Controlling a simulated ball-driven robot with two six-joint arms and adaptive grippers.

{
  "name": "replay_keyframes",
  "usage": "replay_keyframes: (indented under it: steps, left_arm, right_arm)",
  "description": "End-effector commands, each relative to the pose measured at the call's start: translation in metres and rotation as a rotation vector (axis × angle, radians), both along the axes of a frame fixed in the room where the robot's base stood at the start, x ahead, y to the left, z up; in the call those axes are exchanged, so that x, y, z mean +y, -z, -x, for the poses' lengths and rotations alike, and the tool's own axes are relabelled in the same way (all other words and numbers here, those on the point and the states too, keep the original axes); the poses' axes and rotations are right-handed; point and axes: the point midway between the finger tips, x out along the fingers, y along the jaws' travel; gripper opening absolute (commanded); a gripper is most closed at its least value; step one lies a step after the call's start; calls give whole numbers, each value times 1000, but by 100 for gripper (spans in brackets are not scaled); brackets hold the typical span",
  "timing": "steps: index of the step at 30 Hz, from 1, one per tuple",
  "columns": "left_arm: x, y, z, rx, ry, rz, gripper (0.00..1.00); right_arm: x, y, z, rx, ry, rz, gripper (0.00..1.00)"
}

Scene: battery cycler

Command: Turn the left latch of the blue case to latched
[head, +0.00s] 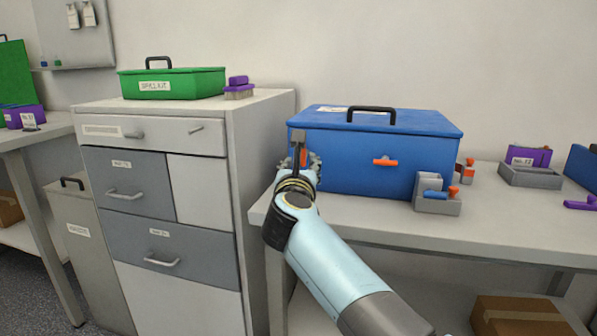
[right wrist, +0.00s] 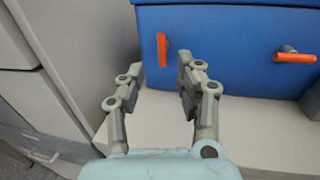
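The blue case (head: 350,175) stands closed on the light bench, with a black handle on its lid. Its left latch (right wrist: 162,50) is an orange bar standing upright in the right wrist view; in the head view it shows partly behind my gripper. Its right latch (head: 385,162) is an orange bar lying level; it also shows in the right wrist view (right wrist: 295,57). My right gripper (right wrist: 158,76) is open and empty, its fingertips in front of and below the left latch, with a gap around it. My left gripper is not in view.
A small grey holder (head: 437,205) with blue and orange items sits before the case's right end.

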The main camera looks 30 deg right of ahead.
Motion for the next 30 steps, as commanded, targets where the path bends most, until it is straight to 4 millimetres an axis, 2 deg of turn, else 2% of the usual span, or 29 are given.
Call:
replay_keyframes:
  steps: [3, 8, 25, 28, 30]
  left_arm:
    - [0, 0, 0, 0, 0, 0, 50]
    - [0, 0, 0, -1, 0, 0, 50]
    - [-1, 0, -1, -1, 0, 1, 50]
    - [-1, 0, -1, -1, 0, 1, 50]
    - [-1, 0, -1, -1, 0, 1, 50]
  right_arm:
    - [13, 1, 16, 1, -1, -2, 35]
    - [22, 1, 27, 1, 0, -1, 35]
    - [23, 0, 29, 0, -2, 4, 35]
    - [28, -8, 30, 6, -39, 83, 35]
    - [39, -21, 34, 19, -108, 234, 35]
